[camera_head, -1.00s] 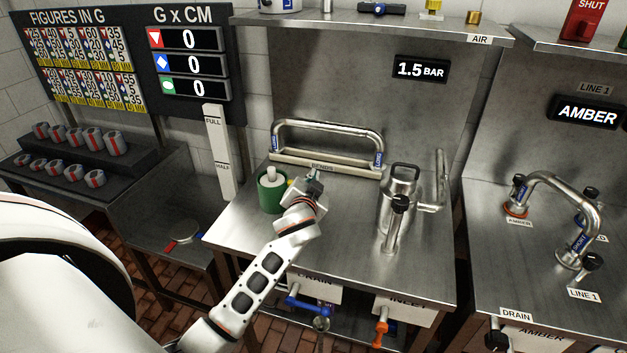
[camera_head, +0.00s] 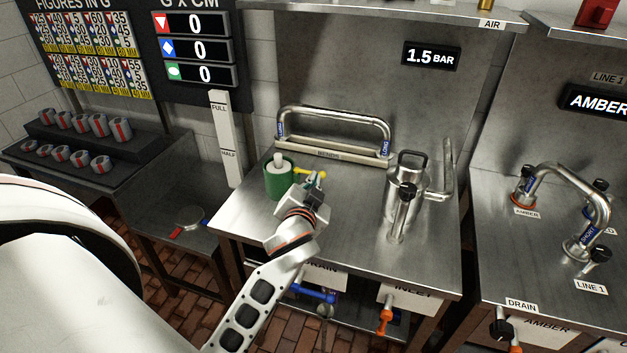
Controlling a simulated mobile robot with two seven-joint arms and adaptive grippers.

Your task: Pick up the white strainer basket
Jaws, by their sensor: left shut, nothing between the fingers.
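A white piece with a narrow top (camera_head: 279,163) stands upright inside a green cup (camera_head: 278,187) on the left part of the steel bench. It looks like the white strainer basket, but the cup hides its lower part. A yellow handle (camera_head: 315,173) shows just right of the cup. My left gripper (camera_head: 316,182) is shut and empty, to the right of the cup and close in front of the yellow handle. It appears apart from the white piece. My right gripper is not in view.
A steel pipe bend (camera_head: 335,113) rests on a rack behind the cup. A steel vessel (camera_head: 407,180) with a black knob stands to the right. Blue (camera_head: 314,293) and orange (camera_head: 385,318) valve handles sit below the bench's front edge. The bench top between gripper and vessel is clear.

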